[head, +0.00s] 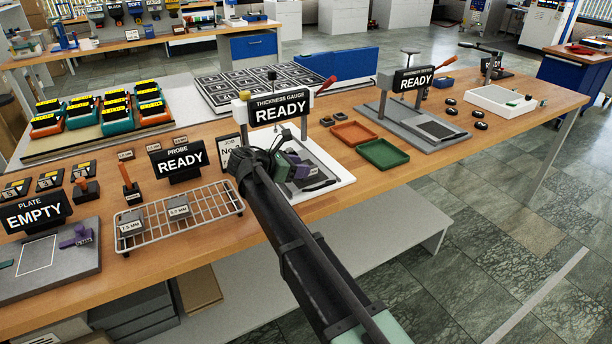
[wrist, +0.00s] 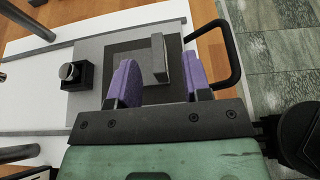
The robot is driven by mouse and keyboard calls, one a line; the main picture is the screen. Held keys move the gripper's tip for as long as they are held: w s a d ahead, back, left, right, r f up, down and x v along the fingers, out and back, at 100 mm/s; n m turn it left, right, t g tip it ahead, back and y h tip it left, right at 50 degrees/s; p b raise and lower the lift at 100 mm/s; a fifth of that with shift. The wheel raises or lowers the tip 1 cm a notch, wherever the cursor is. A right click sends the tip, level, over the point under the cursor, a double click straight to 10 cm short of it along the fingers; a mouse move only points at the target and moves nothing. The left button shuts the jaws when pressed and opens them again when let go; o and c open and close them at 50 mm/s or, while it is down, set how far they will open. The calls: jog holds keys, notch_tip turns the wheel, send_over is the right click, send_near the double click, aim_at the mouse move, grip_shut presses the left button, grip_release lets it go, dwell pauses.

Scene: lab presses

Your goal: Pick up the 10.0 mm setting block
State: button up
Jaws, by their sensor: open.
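A grey block (wrist: 158,56) sits on the dark square plate of the thickness gauge in the wrist view. Its label is not readable there, so I cannot confirm its size. My gripper (wrist: 159,62) is open, with one purple finger on each side of the block and a visible gap to both. In the head view my gripper (head: 301,168) is low over the gauge's white base (head: 338,178), and my arm and fingers hide the block. Two other grey blocks, marked 7.5 mm (head: 131,222) and 5.0 mm (head: 178,207), lie on the wire rack (head: 215,201).
The gauge's READY sign (head: 281,107) stands just behind my gripper. A black loop handle (wrist: 232,55) lies right of the fingers, and a dark knob block (wrist: 76,72) lies left. Orange (head: 353,134) and green (head: 383,154) trays lie to the right.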

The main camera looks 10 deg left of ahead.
aim_at(312, 166)
jog(key=b+x, duration=0.1)
jog(key=x, duration=0.4)
jog(key=shift+w+b, duration=0.2)
jog(key=shift+b, duration=0.2)
jog(key=shift+r, duration=0.1)
grip_shut()
